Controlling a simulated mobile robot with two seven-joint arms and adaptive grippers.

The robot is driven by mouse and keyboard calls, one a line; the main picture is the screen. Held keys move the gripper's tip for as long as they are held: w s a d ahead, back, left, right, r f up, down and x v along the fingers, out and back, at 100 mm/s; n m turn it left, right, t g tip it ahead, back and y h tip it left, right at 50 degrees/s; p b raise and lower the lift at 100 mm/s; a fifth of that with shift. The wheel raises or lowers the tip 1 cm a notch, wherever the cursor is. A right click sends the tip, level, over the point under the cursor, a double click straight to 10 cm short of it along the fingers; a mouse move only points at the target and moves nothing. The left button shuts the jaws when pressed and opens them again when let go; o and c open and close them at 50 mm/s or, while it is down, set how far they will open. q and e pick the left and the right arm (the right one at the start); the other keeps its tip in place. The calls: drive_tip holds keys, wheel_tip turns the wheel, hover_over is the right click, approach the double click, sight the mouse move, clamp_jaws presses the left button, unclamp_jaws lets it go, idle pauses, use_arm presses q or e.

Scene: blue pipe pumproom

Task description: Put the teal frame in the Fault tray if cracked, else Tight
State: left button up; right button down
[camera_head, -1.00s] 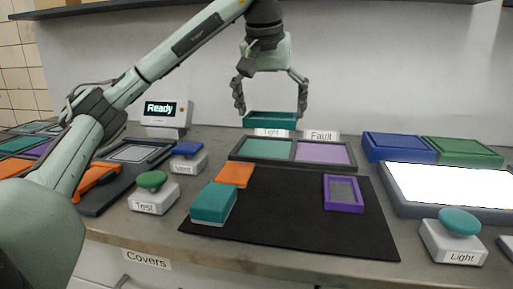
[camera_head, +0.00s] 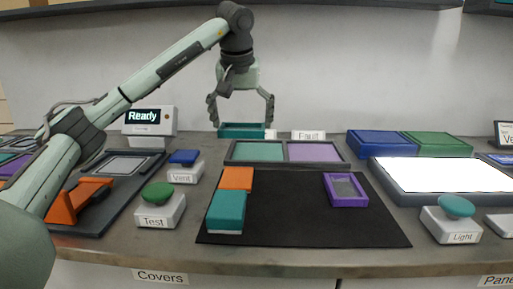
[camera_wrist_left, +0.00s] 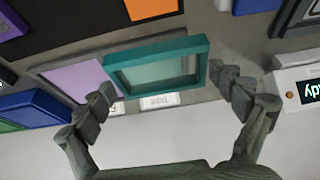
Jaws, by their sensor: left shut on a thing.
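The teal frame (camera_head: 241,131) is held in my left gripper (camera_head: 241,112), behind and above the Tight tray. It covers most of the Tight label. In the left wrist view, the frame (camera_wrist_left: 188,43) lies between the two spread fingers of the gripper (camera_wrist_left: 168,95), with a pale translucent pane. No crack can be made out at this size. The Tight tray (camera_head: 260,151) has a green floor and looks empty. The Fault tray (camera_head: 314,152), beside it on the right, has a lilac floor and looks empty. My right gripper is not in view.
A black mat (camera_head: 290,215) in front holds a purple frame (camera_head: 345,202), an orange block (camera_head: 236,179) and a teal block (camera_head: 226,212). Test (camera_head: 160,208), Vent (camera_head: 185,170) and Light (camera_head: 451,222) buttons stand around it. A lit panel (camera_head: 440,174) is at right. The display (camera_head: 143,116) reads Ready.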

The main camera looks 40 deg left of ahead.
use_arm(q)
hover_over(257, 155)
drive_tip(key=s, duration=0.2)
drive_tip(key=f, duration=0.2)
drive_tip(key=d+f, duration=0.1)
drive_tip(key=f, duration=0.1)
drive_tip(key=shift+w+p, duration=0.25)
drive_tip(key=shift+p, duration=0.05)
drive_tip(key=shift+w+a+f, duration=0.1)
drive_tip(key=shift+w+f, duration=0.05)
drive_tip(key=shift+w, duration=0.1)
drive_tip(key=shift+w+f, duration=0.1)
drive_tip(key=shift+f, duration=1.9)
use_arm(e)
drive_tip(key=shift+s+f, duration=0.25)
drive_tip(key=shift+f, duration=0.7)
use_arm(q)
drive_tip(key=shift+f, duration=0.2)
drive_tip(key=o, duration=1)
drive_tip(key=shift+c, duration=0.2)
drive_tip(key=shift+r, duration=0.1)
